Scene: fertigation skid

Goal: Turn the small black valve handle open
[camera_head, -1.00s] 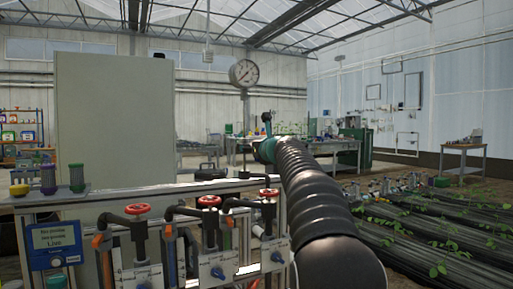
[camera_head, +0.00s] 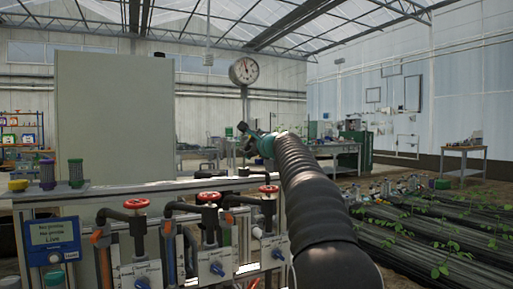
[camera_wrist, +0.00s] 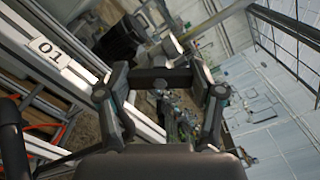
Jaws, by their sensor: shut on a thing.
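In the wrist view, my gripper (camera_wrist: 160,82) has its two fingers on either side of a short black bar (camera_wrist: 160,76), which appears to be the black valve handle. The bar spans from one fingertip to the other, and the gripper is shut on it. The valve body below the handle is not clear. In the head view, my gripper (camera_head: 243,130) is small, at the far end of my arm above the skid's rear rail. My arm hides much there, and I cannot make out the handle in that view.
Plant rows lie right.

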